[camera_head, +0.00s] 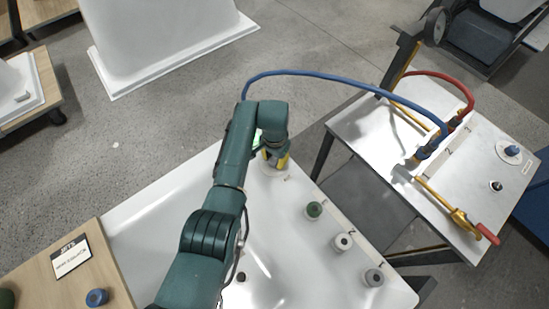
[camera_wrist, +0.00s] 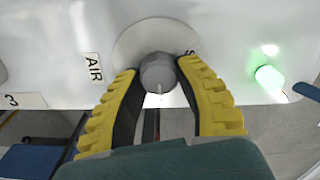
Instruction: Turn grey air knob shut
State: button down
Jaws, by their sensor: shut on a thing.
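The grey air knob (camera_wrist: 158,72) sits on a round pale plate on the white tub shell, beside an "AIR" label (camera_wrist: 94,67) in the wrist view. A thin white line shows on the knob, pointing down in the picture. My gripper (camera_wrist: 158,84) is shut on the knob, with one yellow-and-black finger on each side. In the head view my gripper (camera_head: 276,163) is at the far rim of the tub, and the arm and fingers hide the knob there. A second marking, partly covered, shows by the plate's right edge in the wrist view.
A green-lit button (camera_wrist: 268,77) is right of the knob. The white tub (camera_head: 300,262) carries a green knob (camera_head: 314,210) and two grey ones (camera_head: 343,241) (camera_head: 374,277) along its right rim. A metal table (camera_head: 385,140) with blue and red hoses stands at right.

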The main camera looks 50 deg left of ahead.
jog(key=shift+f+n, duration=0.1)
jog(key=shift+n, duration=0.2)
jog(key=n+p, duration=0.1)
jog(key=n, duration=0.2)
jog(key=shift+s+n, duration=0.1)
jog(key=shift+n, duration=0.2)
jog(key=n, duration=0.4)
jog(key=shift+n, duration=0.3)
jog(key=n, duration=0.4)
jog(key=shift+s+f+p, duration=0.1)
jog(key=shift+p, duration=0.3)
jog(key=n, duration=0.5)
jog(key=shift+s, duration=0.1)
jog(key=c, duration=0.7)
grip_release()
jog(key=shift+a, duration=0.1)
jog(key=shift+o, duration=0.2)
